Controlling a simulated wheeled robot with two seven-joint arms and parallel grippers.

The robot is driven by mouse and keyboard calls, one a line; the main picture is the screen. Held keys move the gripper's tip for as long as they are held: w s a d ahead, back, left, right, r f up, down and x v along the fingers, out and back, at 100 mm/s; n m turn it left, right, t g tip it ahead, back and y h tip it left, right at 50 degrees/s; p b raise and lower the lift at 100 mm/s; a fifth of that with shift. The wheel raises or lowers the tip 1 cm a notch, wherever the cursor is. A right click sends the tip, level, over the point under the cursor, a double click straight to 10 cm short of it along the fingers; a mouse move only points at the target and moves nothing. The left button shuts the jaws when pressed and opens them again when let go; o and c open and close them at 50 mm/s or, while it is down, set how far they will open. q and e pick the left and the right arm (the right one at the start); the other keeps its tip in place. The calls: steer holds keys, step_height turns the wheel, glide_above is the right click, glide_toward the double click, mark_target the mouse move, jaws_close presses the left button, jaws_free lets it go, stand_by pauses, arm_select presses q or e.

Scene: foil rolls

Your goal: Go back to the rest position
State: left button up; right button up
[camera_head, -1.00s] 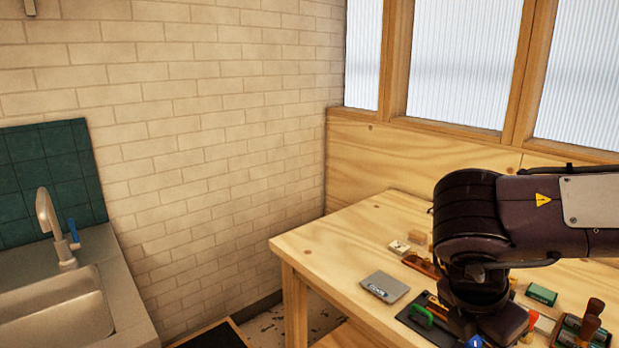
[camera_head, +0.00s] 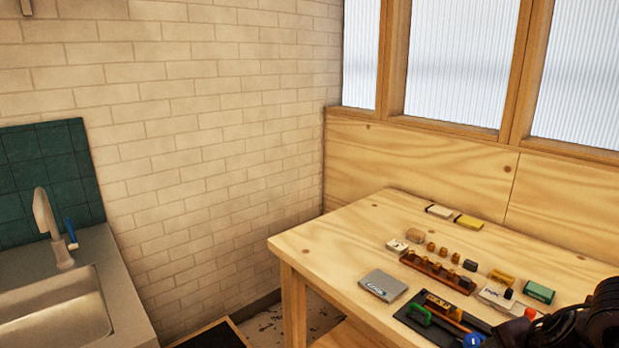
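Part of my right arm shows as a dark shape in the bottom right corner, low over the near right part of the wooden table (camera_head: 335,238). Its gripper is outside the picture, so I cannot see whether it holds anything. My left arm and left gripper are not in view. No foil roll can be made out among the small things on the table.
On the table are a grey box (camera_head: 383,285), a wooden rack (camera_head: 437,271), a green box (camera_head: 538,291) and a dark tray (camera_head: 405,317) with a green-handled tool (camera_head: 432,316). A sink (camera_head: 55,312) stands at left. The table's left part is clear.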

steer(key=s+a+f+m+t+h, duration=0.25)
steer(key=s+f+m, duration=0.45)
steer(key=f+m, duration=0.4)
steer(key=s+a+f+m+g+y, duration=0.3)
steer(key=s+a+m+g, duration=0.35)
steer(key=s+a, duration=0.4)
steer(key=s+f+b+x, duration=0.1)
steer(key=s+x, duration=0.2)
steer(key=x, duration=1.3)
steer(key=s+b+x, duration=0.2)
steer(key=s+x, duration=0.1)
steer(key=x, duration=1.2)
steer(key=s+d+f, duration=0.2)
steer(key=s+f, duration=0.8)
steer(key=s+d+f+g+b, duration=0.1)
steer(key=s+f, duration=0.9)
steer(key=shift+d, duration=0.35)
steer(key=shift+s+h, duration=0.1)
steer(key=shift+h, duration=0.15)
